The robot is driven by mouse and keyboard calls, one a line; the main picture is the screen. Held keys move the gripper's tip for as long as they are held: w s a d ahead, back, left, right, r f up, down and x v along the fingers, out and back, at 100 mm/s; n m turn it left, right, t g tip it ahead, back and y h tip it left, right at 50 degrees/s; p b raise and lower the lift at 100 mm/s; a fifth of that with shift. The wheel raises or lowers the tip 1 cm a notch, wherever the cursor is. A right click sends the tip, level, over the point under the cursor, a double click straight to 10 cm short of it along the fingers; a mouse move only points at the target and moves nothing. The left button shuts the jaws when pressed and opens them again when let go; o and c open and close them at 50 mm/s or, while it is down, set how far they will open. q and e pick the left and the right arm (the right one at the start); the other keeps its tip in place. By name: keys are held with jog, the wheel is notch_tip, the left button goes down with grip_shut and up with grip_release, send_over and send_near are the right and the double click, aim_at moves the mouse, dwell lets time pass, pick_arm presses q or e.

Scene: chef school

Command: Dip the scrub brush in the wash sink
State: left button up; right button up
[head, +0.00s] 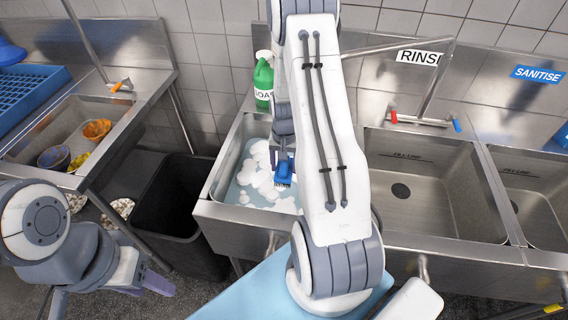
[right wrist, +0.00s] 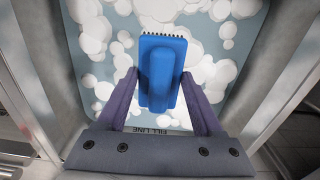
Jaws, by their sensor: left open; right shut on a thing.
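The blue scrub brush (right wrist: 163,72) is held between the fingers of my right gripper (right wrist: 163,100), with dark bristles showing along its far edge. In the head view the brush (head: 284,172) shows below my right gripper (head: 283,150), over the wash sink. The wash sink (head: 214,190) holds bluish water with white foam patches. I cannot tell whether the bristles touch the water. My right arm hides the sink's right part. My left gripper (head: 150,282) is open and empty at the lower left, away from the sinks.
A green soap bottle (head: 263,80) stands behind the wash sink. The rinse sink (head: 425,190) to the right looks empty, with a faucet behind it. A black bin (head: 165,210) stands left of the wash sink. A steel counter with bowls (head: 54,158) is further left.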

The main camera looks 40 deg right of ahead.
notch_tip(320, 180, down, 15)
jog(key=b, duration=1)
jog(key=shift+f, duration=0.15)
dwell(0.7)
notch_tip(320, 180, up, 26)
jog(key=p, duration=2)
